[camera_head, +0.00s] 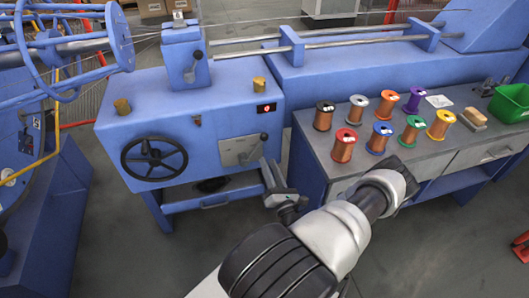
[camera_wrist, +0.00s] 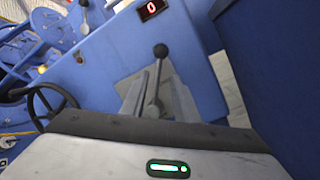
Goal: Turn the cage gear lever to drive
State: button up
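The cage gear lever (camera_wrist: 161,72) has a dark round knob and a grey shaft. It stands on a grey plate on the front of the blue machine; in the head view the plate (camera_head: 231,150) is partly beside my gripper. In the wrist view the lever tilts slightly right, and its lower shaft lies between my fingers. My gripper (camera_wrist: 158,98) looks open, one finger on each side of the shaft. I cannot tell whether either finger touches it. In the head view my gripper (camera_head: 270,172) is just right of and below the lever.
A black handwheel (camera_head: 154,158) is left of the plate. A small red display (camera_head: 266,108) reads 0 in the wrist view. A blue bench (camera_head: 318,165) with several coloured wire spools and a green bin (camera_head: 511,103) stands right. Grey floor lies in front.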

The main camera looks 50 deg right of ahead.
jog(key=v, duration=1)
jog(key=shift+p, duration=0.4)
